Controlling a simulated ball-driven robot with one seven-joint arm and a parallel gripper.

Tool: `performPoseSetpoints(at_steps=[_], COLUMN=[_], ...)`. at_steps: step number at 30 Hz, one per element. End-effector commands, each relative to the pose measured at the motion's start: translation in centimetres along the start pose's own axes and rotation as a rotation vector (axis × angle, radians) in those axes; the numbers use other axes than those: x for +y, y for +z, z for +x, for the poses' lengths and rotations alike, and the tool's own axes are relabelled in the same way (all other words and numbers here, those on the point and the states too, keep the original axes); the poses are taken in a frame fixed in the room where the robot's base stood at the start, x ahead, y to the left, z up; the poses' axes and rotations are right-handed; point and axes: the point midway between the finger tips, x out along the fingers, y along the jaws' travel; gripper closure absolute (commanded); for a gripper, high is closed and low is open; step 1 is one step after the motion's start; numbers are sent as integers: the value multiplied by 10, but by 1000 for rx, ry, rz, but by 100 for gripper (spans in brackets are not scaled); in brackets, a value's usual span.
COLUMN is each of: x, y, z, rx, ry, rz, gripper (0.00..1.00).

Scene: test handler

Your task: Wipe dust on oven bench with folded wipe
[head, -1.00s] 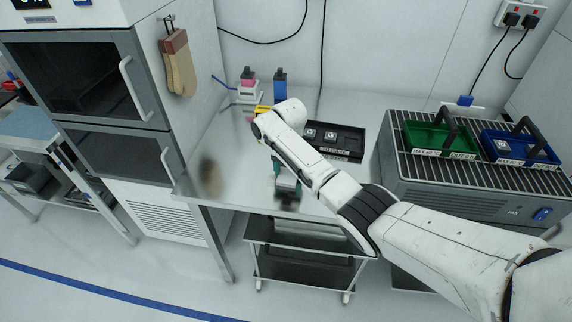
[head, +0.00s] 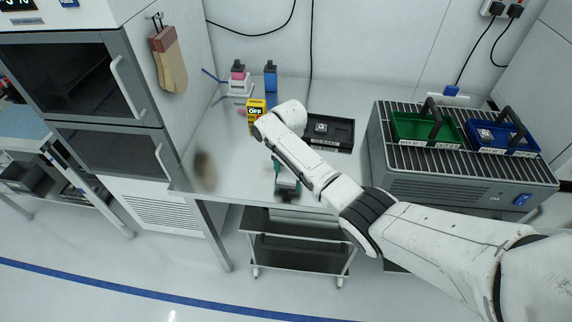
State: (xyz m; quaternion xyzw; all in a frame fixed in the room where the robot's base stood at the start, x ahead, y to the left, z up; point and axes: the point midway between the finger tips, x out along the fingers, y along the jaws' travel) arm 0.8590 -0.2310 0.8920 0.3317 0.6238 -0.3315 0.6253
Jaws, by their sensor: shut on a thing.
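The oven bench (head: 232,140) is a pale, shiny metal top beside the oven. A brown, blurry dust patch (head: 205,170) lies near its left front edge. My gripper (head: 287,188) points down over the front part of the bench, to the right of the dust and apart from it. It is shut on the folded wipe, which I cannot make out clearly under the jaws. A dark, blurred patch shows on the bench just below the gripper.
A yellow box (head: 256,106), a white bottle with a pink part (head: 238,84) and a blue bottle (head: 270,78) stand behind. A black tray (head: 343,134) is partly behind my arm. A grey cooling unit (head: 440,188) carries green (head: 415,128) and blue trays (head: 520,142). The oven (head: 105,150) borders the left.

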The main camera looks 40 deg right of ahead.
Motion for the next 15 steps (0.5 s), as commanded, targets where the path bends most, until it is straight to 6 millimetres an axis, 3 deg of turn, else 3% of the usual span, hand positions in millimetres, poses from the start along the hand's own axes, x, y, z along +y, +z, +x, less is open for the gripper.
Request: performPoseSetpoints(at_steps=[6, 15], x=[-10, 1], y=[-7, 0], z=[2, 4], rx=[5, 2], ry=[-4, -2], rz=[1, 0], gripper=[62, 62])
